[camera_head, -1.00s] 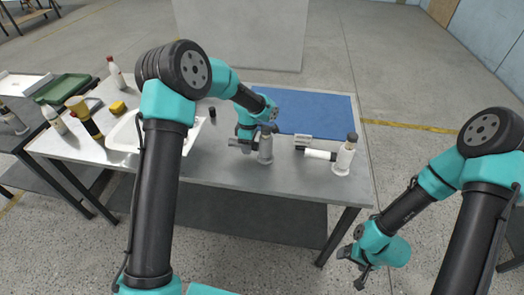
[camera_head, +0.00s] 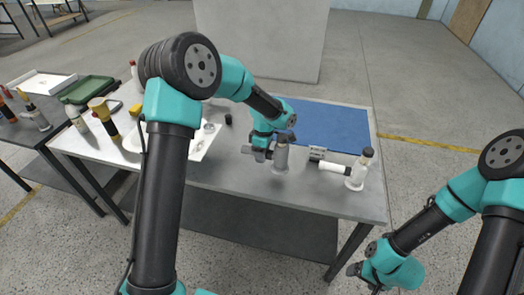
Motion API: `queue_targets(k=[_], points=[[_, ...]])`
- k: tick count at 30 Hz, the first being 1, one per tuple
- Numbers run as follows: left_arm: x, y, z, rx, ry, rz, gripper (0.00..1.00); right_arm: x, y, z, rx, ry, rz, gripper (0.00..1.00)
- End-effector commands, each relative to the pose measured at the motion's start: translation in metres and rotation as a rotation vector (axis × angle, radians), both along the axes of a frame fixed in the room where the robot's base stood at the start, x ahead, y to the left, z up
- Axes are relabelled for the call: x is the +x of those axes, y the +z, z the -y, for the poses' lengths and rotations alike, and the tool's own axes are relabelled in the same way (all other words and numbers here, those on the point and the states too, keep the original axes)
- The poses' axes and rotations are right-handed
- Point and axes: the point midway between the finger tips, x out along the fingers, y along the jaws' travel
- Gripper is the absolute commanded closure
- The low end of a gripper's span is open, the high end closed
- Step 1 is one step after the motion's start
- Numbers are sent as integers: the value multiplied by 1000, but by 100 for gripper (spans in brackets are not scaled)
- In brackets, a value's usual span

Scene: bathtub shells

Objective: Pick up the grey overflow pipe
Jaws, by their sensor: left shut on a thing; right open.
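The grey overflow pipe (camera_head: 281,158) stands upright at the middle of the metal table, with a short side branch pointing left. My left gripper (camera_head: 268,154) is shut on it, coming down from above and behind. The fingers partly hide the pipe's upper part. I cannot tell whether its lower end touches the tabletop. My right gripper (camera_head: 368,275) is open and empty, low at the right, beyond the table's front right corner.
A blue mat (camera_head: 335,125) covers the back right. A white tray (camera_head: 205,143), a yellow-topped bottle (camera_head: 104,117) and a green tray (camera_head: 90,90) are left. The front of the tabletop (camera_head: 235,180) is clear.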

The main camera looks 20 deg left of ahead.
Motion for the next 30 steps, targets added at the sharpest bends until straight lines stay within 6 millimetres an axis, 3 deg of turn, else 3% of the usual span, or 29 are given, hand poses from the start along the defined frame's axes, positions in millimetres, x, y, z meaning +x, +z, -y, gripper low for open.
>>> queue_targets(k=[9,15,21,30], points=[[-70,8,23,0,-4,1,94,0,0,0,0,0,0,16],[-103,10,34,0,-3,0,94,0,0,0,0,0,0,16],[-116,12,38,0,-1,2,94,0,0,0,0,0,0,16],[-117,12,39,0,-1,1,94,0,0,0,0,0,0,16]])
